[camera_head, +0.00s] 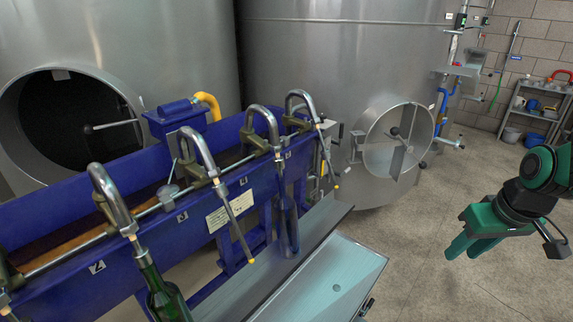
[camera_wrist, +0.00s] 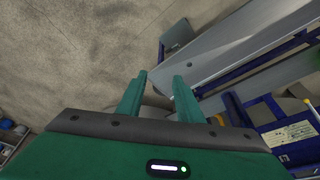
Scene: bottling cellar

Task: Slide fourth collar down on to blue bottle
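The blue bottle (camera_head: 288,228) stands upright under the fourth spout (camera_head: 264,118), counting from the one cut off at the left edge. The spout's thin tube runs down to the bottle's neck. A grey collar (camera_head: 277,152) seems to sit at the spout's end, above the bottle and apart from it; its detail is too small to be sure. My gripper (camera_head: 464,246) hangs at the right, well away from the filler. In the wrist view my gripper (camera_wrist: 158,88) shows two green fingers apart with nothing between them.
A green bottle (camera_head: 165,292) stands under the second spout. The blue filler trough (camera_head: 60,290) carries several spouts. A steel bench (camera_head: 325,280) lies in front of it. Large steel tanks (camera_head: 330,60) stand behind. The floor (camera_head: 440,290) between bench and gripper is clear.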

